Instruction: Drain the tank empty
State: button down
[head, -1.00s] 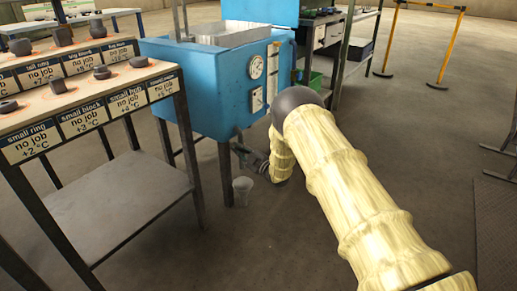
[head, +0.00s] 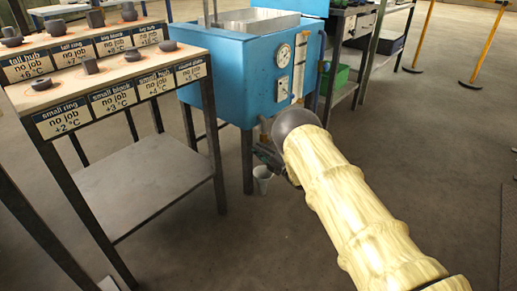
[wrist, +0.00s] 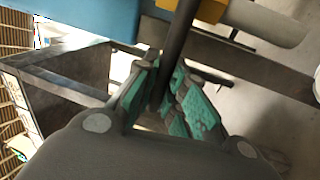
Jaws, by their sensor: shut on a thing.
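The blue tank (head: 235,75) stands on dark legs, with an open metal-lined top and a round dial (head: 283,55) on its front. My gripper (wrist: 165,95) has green-padded fingers, shut on a dark bar (wrist: 180,40) that runs up between them beneath the tank. The bar looks like the drain lever, though its far end is out of view. In the head view my gripper (head: 268,158) is largely hidden behind my arm, at the tank's lower front edge. The liquid level cannot be made out.
A labelled table (head: 100,72) with several dark parts stands left of the tank. A shelf bench (head: 352,55) with a green bin (head: 337,78) is behind at right. Yellow posts (head: 427,30) stand farther back. Floor at right is clear.

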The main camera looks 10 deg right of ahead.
jog(key=shift+s+d+f, duration=0.1)
jog(key=shift+d+f, duration=0.25)
jog(key=shift+d, duration=0.1)
jog(key=c, duration=1.5)
grip_release()
jog(key=shift+d, duration=0.2)
jog(key=shift+o, duration=0.2)
jog(key=shift+a+r, duration=0.15)
jog(key=shift+a, duration=0.3)
jog(key=v, duration=1.2)
